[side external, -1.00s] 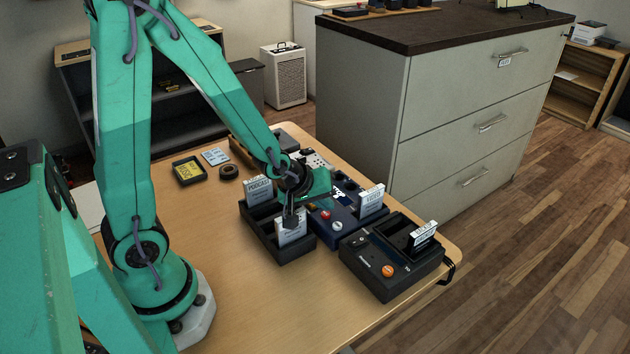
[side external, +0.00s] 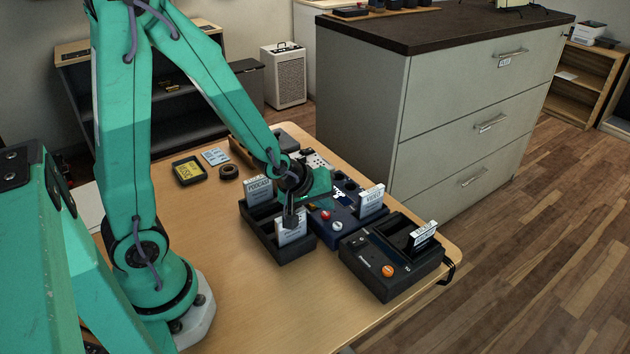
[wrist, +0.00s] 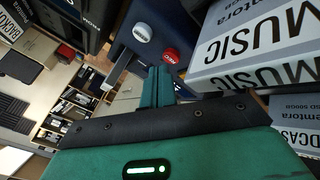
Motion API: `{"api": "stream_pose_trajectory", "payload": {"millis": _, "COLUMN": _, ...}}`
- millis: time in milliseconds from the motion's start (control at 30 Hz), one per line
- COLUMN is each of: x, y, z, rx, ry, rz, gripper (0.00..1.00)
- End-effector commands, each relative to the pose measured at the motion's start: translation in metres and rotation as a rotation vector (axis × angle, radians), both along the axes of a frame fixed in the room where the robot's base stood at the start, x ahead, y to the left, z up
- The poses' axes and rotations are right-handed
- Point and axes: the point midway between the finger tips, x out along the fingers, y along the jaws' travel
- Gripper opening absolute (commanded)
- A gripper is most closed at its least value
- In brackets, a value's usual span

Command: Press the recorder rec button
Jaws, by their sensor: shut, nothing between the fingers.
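The recorder is a dark blue box (side external: 350,226) in the middle of the table, with a red button (side external: 326,215) and a white button (side external: 337,226) on its near side. A card reading VIDEO stands upright in it. In the wrist view the red button (wrist: 171,56), lettered REC, sits beside the white button (wrist: 142,33). My gripper (side external: 291,222) is shut and empty, pointing down over the black card tray, left of the recorder. In the wrist view its closed fingertips (wrist: 160,75) appear just short of the red button; I cannot tell the real gap.
The black tray (side external: 275,255) holds upright cards, including a MUSIC card (wrist: 245,45) close to my fingers and a PODCAST card (side external: 258,187). A black device (side external: 375,285) with an orange button (side external: 389,271) stands to the right. The table's near area is clear.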

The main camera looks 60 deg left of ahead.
Motion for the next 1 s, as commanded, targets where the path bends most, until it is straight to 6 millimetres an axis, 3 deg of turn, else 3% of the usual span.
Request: {"api": "stream_pose_trajectory", "payload": {"millis": 1000, "x": -0.001, "y": 0.002, "z": -0.009, "rx": 0.003, "ry": 0.002, "rz": 0.002, "gripper": 0.0}}
